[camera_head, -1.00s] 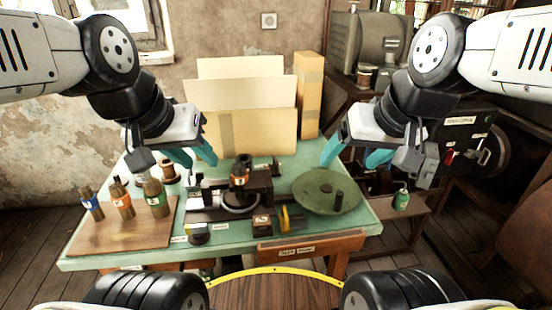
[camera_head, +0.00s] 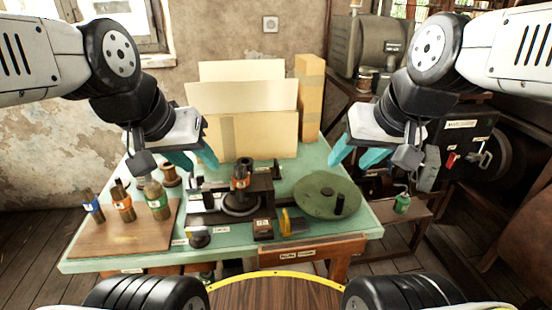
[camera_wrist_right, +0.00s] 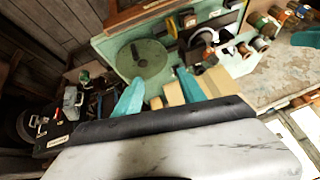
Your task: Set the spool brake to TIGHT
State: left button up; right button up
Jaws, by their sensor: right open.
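A dark machine box (camera_head: 447,140) stands at the right, with a small label on its front too small to read. A red handle (camera_head: 451,161) and a pale metal lever (camera_head: 485,158) sit on it; I cannot tell which is the spool brake or its setting. The box also shows at the left of the right wrist view (camera_wrist_right: 52,146). My right gripper (camera_head: 354,163) is open and empty, above the table's back right and left of the box; its teal fingers show in the wrist view (camera_wrist_right: 160,78). My left gripper (camera_head: 196,164) is open and empty above the table's back left.
Cardboard sheets (camera_head: 250,135) stand at the back. A green can (camera_head: 402,203) sits on a low shelf near the box.

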jog(key=shift+g, duration=0.8)
jog(key=w+r, duration=0.1)
jog(key=w, duration=0.2)
jog(key=w+a, duration=0.1)
jog(key=w, duration=0.2)
jog(key=w+r, duration=0.1)
jog(key=w, duration=0.2)
jog(key=shift+a+r, duration=0.15)
jog(key=shift+r, duration=0.15)
jog(key=shift+c, duration=1)
jog(key=n+g, duration=0.1)
jog(key=g, duration=0.4)
send_over(276, 161)
jog(key=d, duration=0.2)
notch_tip(276, 161, down, 18)
jog(key=r, duration=0.1)
jog(key=f, duration=0.2)
jog(key=a+f, duration=0.1)
jog(key=f, duration=0.5)
jog(key=shift+a+f, duration=0.15)
grip_shut()
jog(key=shift+w, duration=0.1)
